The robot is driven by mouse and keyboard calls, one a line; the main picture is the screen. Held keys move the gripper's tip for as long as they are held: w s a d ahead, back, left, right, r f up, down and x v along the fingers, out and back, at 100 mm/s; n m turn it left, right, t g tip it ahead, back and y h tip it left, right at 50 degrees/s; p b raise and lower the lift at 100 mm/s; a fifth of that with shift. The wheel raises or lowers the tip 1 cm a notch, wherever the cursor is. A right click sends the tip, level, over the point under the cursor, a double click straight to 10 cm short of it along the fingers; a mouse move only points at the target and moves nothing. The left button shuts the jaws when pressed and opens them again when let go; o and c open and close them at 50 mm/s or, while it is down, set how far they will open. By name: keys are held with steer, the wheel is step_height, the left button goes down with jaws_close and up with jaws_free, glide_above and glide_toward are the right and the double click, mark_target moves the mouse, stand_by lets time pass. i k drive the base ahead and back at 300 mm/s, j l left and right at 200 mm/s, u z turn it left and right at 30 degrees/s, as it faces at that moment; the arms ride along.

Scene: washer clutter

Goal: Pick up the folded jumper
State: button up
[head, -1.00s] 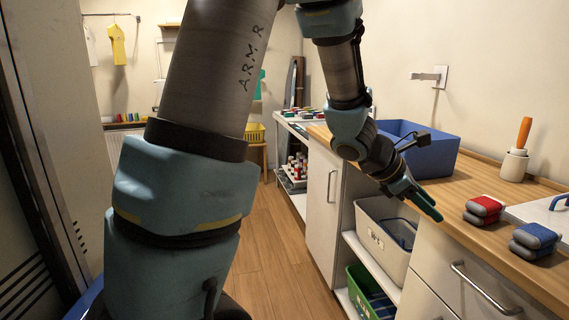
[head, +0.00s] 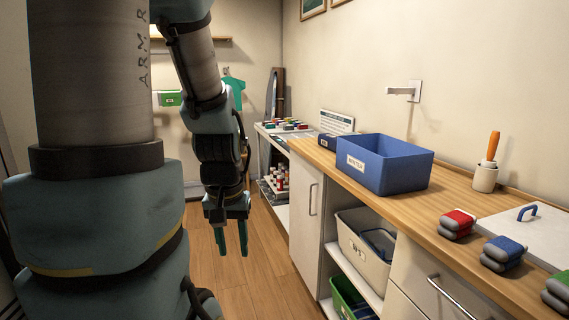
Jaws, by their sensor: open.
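My gripper (head: 232,245) hangs pointing down over the floor, left of the counter. Its green fingers are apart with nothing between them. No thing is clearly a folded jumper. Three small banded bundles that could be folded cloth lie on the counter at the right: a red and grey one (head: 457,224), a blue and grey one (head: 503,253), and a green and grey one (head: 558,292) cut by the frame edge. My gripper is well apart from all of them. I cannot tell which, if any, is the jumper.
A blue bin (head: 385,164) labelled WINTER stands on the wooden counter (head: 400,215). A pot (head: 485,179) with an orange-handled tool and a white lid-like panel (head: 530,222) are behind the bundles. A white basket (head: 362,243) and green basket (head: 348,300) sit below. Floor is clear.

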mark_target(328, 141)
steer(key=i+l, duration=0.15)
steer(key=i, duration=0.45)
steer(key=i+l, duration=0.2)
steer(key=i, duration=0.45)
